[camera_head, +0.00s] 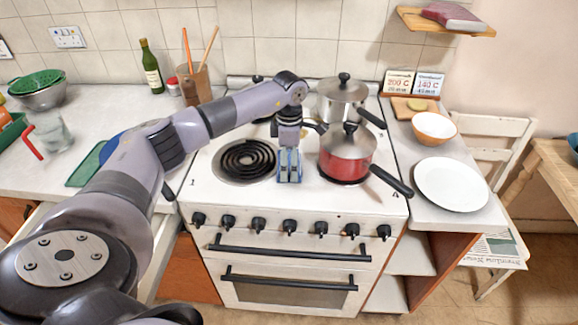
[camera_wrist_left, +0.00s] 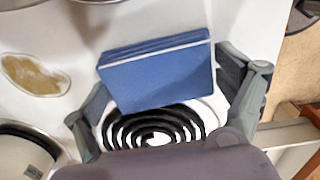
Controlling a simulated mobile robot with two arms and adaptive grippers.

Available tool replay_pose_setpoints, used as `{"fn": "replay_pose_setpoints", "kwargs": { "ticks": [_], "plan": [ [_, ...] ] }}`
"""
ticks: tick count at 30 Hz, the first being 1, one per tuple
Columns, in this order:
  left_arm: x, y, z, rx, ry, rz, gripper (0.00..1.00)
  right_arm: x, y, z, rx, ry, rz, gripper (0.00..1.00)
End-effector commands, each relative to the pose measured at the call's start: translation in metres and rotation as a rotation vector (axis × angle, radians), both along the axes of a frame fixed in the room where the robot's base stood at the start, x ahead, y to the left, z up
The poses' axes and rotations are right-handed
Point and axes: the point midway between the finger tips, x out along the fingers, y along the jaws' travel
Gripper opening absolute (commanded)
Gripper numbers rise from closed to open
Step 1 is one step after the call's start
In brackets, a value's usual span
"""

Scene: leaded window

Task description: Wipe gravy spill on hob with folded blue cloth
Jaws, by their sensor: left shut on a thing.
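My left gripper (camera_head: 289,178) is over the hob top (camera_head: 208,200), between the front-left coil ring (camera_head: 245,160) and the red pan (camera_head: 345,165). It is shut on the folded blue cloth (camera_wrist_left: 157,73), which lies between its fingers in the left wrist view. The brown gravy spill (camera_wrist_left: 34,74) shows on the white hob to the left of the cloth in that view, apart from it. In the head view I cannot clearly make out the spill behind my gripper. My right gripper is not in view.
The red pan's black handle (camera_head: 391,181) juts over the hob's front right. A steel pot (camera_head: 342,101) stands behind it. A white plate (camera_head: 451,184) and an orange bowl (camera_head: 434,127) sit on the right counter. A glass jug (camera_head: 53,136) stands on the left counter.

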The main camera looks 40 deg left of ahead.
Motion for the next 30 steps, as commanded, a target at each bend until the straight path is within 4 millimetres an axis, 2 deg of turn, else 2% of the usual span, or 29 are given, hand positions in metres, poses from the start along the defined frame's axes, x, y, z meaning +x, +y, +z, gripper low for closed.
{"fn": "replay_pose_setpoints", "kwargs": {
  "ticks": [5,15,23,30],
  "plan": [
    [-0.005,-0.003,-0.001,0.000,0.001,-0.002,0.69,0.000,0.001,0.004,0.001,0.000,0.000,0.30],
    [-0.030,-0.018,-0.001,0.001,0.004,-0.003,0.69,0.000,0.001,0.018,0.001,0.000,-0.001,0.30],
    [-0.038,-0.023,-0.001,0.000,0.004,-0.002,0.69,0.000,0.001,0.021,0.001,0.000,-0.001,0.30],
    [-0.057,-0.034,-0.001,0.000,0.005,-0.003,0.69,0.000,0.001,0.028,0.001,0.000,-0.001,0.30]
  ]
}}
